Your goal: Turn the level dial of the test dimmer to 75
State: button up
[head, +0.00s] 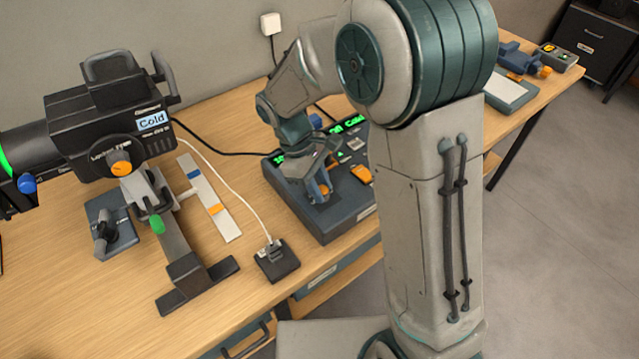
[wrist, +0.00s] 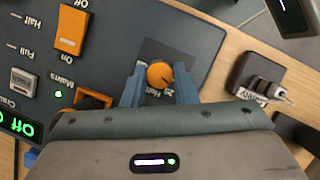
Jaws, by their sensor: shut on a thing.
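The dimmer (head: 345,222) is a dark box with a sloped panel on the table, partly hidden behind my arm in the head view; its panel (wrist: 115,45) fills the left of the wrist view. A round orange dial (wrist: 160,74) with a dark pointer mark sits near the panel's edge. My gripper (wrist: 160,88) is shut on this dial, one blue finger on each side. In the head view my gripper (head: 321,188) reaches down onto the panel's near part. The dial's scale is mostly hidden. A green display (head: 279,159) is partly covered, so its full value is unreadable.
A black socket block (head: 276,260) with a white cable stands beside the box. A stage lantern (head: 110,125) labelled Cold stands at left.

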jog(key=m+g+y, duration=0.1)
jog(key=m, duration=0.2)
jog(key=shift+w+m, duration=0.15)
jog(key=shift+m, duration=0.25)
jog(key=m+y, duration=0.1)
jog(key=m, duration=0.2)
jog(key=shift+d+m+g, duration=0.15)
jog(key=shift+m+g, duration=0.15)
jog(key=shift+g, duration=0.1)
jog(key=m+y, duration=0.1)
jog(key=m, duration=0.2)
jog(key=m+y, duration=0.1)
jog(key=m, duration=0.2)
jog(key=shift+d+y, duration=0.15)
jog(key=shift+y, duration=0.15)
jog(key=m+y, duration=0.1)
jog(key=m, duration=0.2)
jog(key=m+y, duration=0.1)
jog(key=m, duration=0.1)
jog(key=shift+d+m, duration=0.15)
jog(key=shift+m, duration=0.25)
jog(key=shift+m+t+y+p, duration=0.3)
jog(key=shift+m+t+y, duration=0.35)
jog(key=shift+m, duration=1.25)
jog(key=o, duration=1)
jog(key=shift+r, duration=0.1)
